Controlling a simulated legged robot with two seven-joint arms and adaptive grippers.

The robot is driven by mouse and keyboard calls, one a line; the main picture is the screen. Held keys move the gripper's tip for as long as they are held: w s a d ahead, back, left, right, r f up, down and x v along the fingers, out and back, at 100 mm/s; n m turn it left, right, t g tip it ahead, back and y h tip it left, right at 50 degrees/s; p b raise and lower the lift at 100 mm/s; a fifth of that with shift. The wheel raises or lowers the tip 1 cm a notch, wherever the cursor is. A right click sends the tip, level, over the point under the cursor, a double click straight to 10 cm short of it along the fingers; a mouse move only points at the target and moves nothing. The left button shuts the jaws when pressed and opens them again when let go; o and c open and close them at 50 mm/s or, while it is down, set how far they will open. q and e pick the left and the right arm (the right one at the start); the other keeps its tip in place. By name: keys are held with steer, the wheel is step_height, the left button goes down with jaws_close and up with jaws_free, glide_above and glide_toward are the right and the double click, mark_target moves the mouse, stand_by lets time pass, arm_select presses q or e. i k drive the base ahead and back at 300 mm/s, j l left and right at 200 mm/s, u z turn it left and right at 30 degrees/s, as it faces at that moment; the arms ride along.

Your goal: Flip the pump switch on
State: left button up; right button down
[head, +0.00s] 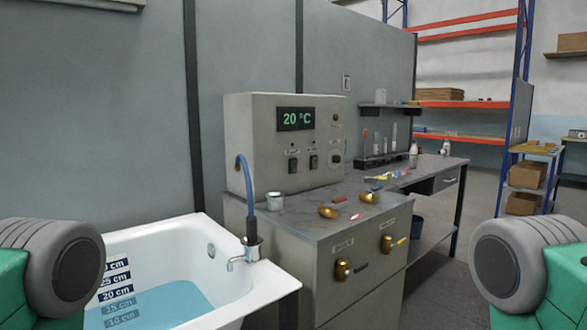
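A grey control box (285,150) stands on the counter behind the bathtub. Its green display (296,119) reads 20 °C. Two small black switches sit on its front, a left switch (293,165) and a right switch (314,162). Small labels above them are too blurred to read, so I cannot tell which is the pump switch or how either is set. Dark controls (337,160) and a small reddish lamp (336,117) are on the box's right side. Neither gripper is in view; only green and grey parts of my body show at the lower left and right edges.
A white bathtub (280,283) with blue water and depth marks is at lower left; a blue hose (245,195) rises by its tap. A metal cup (275,202) and brass-coloured pieces (328,211) lie on the counter (300,222). Shelving stands at back right.

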mark_target(294, 164)
steer(key=i+l+u, duration=0.1)
steer(key=u, duration=0.3)
steer(key=l+u, duration=0.2)
steer(key=u, duration=0.2)
steer(key=i+l+u, duration=0.1)
steer(key=u, duration=0.3)
steer(key=l+u, duration=0.3)
steer(key=l, duration=0.8)
steer(key=k+l+u, duration=0.1)
steer(key=l+u, duration=0.15)
steer(key=l, duration=0.9)
